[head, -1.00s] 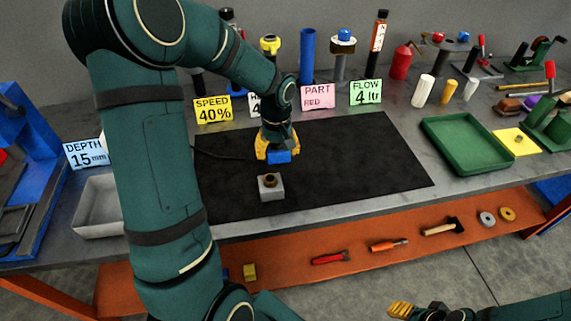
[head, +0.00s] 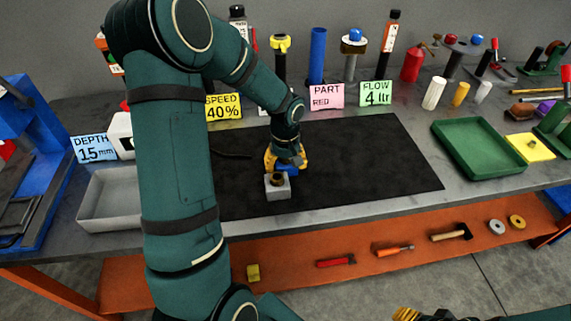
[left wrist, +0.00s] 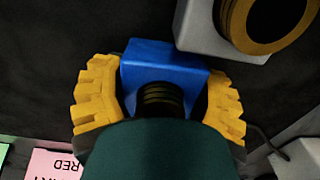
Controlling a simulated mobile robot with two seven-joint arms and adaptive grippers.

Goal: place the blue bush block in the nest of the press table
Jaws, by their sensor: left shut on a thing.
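The blue bush block (head: 287,170) is between the yellow fingers of my left gripper (head: 287,162), which is shut on it. It is just behind a grey block (head: 278,193) with a brass ring on top, close above or at the black mat. In the left wrist view, the blue block (left wrist: 163,62) has a dark ribbed bush at its near side, with a finger of the left gripper (left wrist: 163,90) on each side. The grey block (left wrist: 200,35) is at upper right there. My right gripper (head: 407,314) is partly cut off at the bottom edge. I cannot clearly identify the press table's nest.
The black mat (head: 380,165) is clear to the right. A grey tray (head: 108,205) and a blue machine (head: 55,150) stand left; a green tray (head: 478,150) is right. Sign cards and upright tools line the back. An orange shelf (head: 300,260) below holds tools.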

